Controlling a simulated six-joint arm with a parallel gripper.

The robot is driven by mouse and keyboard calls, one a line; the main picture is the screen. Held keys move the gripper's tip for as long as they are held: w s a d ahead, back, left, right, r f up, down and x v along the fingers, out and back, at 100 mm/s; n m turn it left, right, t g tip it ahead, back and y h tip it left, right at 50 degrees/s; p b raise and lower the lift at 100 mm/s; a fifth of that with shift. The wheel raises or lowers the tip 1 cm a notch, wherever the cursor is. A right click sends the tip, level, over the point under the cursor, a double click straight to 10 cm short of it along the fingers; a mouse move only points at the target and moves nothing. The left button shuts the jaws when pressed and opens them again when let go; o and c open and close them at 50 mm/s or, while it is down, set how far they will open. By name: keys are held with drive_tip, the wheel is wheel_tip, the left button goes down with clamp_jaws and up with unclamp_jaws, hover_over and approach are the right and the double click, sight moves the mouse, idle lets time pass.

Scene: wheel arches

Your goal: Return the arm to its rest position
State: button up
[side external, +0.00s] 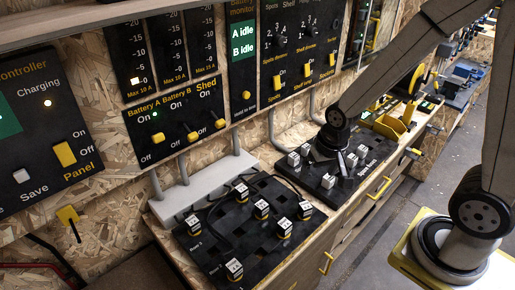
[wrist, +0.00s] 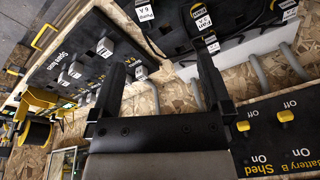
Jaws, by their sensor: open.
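My arm reaches in from the right in the side external view. My gripper (side external: 325,150) hangs over the black spare-fuse board (side external: 325,180), partly blending with its dark surface. In the wrist view my gripper (wrist: 160,62) has its two black fingers wide apart, with nothing between them. Several white-labelled fuses (side external: 352,160) stand on the spare board around the gripper; whether a finger touches any is hard to tell. The spare board also shows at the upper left of the wrist view (wrist: 82,50).
A black fuse board (side external: 250,225) with several labelled fuses stands at the front of the bench. Switch panels (side external: 175,120) cover the wall behind, with yellow-tipped toggles. A yellow holder (side external: 395,125) and a spool lie beyond the spare board. The floor (side external: 400,220) right of the bench is open.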

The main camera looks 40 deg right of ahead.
drive_tip(key=s+r+n, duration=0.1)
drive_tip(key=n, duration=0.2)
drive_tip(key=s+a+r+n, duration=0.1)
drive_tip(key=n, duration=0.1)
drive_tip(key=shift+s+r+t, duration=0.3)
drive_tip(key=shift+r, duration=0.05)
